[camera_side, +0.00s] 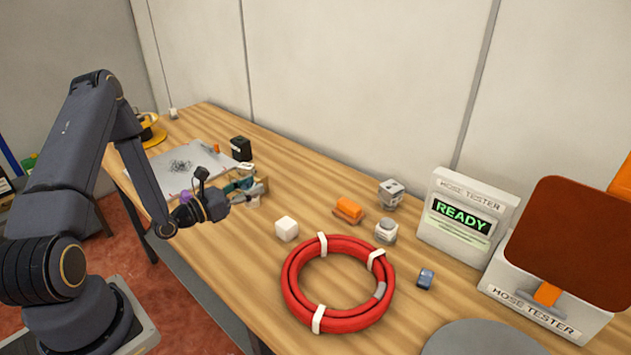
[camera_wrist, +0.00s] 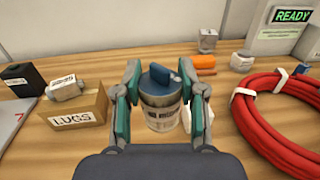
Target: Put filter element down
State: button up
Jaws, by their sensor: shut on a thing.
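The filter element (camera_wrist: 161,108) appears to be the grey-white labelled canister with a blue piece on top. In the wrist view it is upright between the teal fingers of my gripper (camera_wrist: 160,88), which is shut on it. Whether its base touches the table cannot be told. In the side view my gripper (camera_side: 248,193) is low over the table, in front of the cardboard box, and the canister cannot be made out clearly there.
The LUGS box (camera_wrist: 72,117), with a pale labelled part (camera_wrist: 66,88) on it, stands left of the canister. A white cube (camera_side: 287,229) and red hose coil (camera_side: 290,289) lie to the right. An orange part (camera_side: 347,209) and hose tester (camera_side: 462,217) stand beyond.

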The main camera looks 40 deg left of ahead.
jog(key=s+a+f+y, duration=0.1)
jog(key=f, duration=0.2)
jog(key=s+f+n, duration=0.1)
jog(key=f, duration=0.2)
jog(key=s+a+f+y, duration=0.1)
jog(key=f, duration=0.3)
jog(key=shift+a+y, duration=0.3)
jog(key=shift+a, duration=0.05)
jog(key=shift+f, duration=0.2)
jog(key=o, duration=1.1)
jog(key=shift+o, duration=0.2)
jog(key=shift+r, duration=0.15)
